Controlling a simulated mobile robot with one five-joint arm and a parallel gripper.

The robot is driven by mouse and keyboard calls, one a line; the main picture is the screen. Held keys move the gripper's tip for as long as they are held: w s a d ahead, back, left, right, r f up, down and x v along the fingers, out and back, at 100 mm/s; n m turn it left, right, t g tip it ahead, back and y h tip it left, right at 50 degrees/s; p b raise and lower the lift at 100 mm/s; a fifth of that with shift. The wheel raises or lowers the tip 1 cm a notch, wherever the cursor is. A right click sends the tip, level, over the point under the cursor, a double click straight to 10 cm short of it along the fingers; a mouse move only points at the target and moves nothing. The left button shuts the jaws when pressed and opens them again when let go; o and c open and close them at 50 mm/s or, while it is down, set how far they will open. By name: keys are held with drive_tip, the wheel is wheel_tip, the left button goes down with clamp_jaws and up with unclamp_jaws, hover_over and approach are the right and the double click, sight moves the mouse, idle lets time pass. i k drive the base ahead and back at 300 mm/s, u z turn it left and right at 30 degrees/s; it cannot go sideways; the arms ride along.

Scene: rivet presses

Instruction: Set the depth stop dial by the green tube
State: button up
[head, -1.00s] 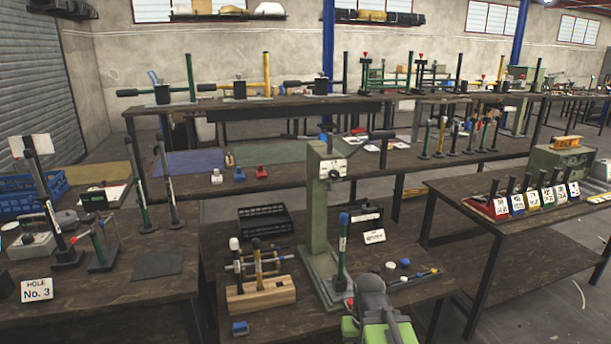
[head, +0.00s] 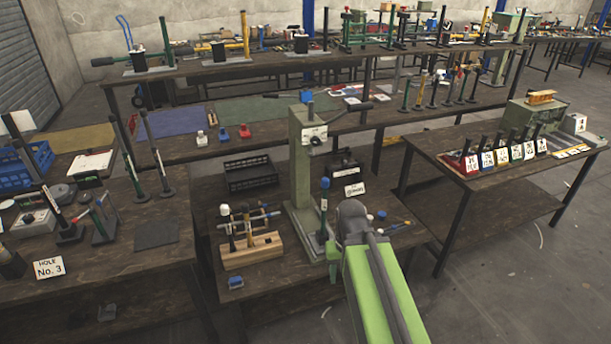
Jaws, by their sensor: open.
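Several green tubes show. A dark green tube (head: 130,165) stands on the left bench. I cannot tell which part is the depth stop dial. My green arm reaches forward beside the press; the grey joint at its far end hides any fingers.
A wooden rack (head: 252,250) and a blue-capped tube (head: 323,208) stand by the press. A black crate (head: 251,174) sits behind. The left bench holds a HOLE No. 3 card (head: 48,268). The right bench (head: 432,150) holds numbered cards. Floor shows between the benches.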

sight(315, 140)
drive_tip(key=u, duration=4.85)
drive_tip(key=i, duration=0.15)
drive_tip(key=z, duration=1.4)
drive_tip(key=k, duration=1)
drive_tip(key=z, duration=1.3)
drive_tip(key=i, duration=1)
drive_tip(key=u, duration=0.1)
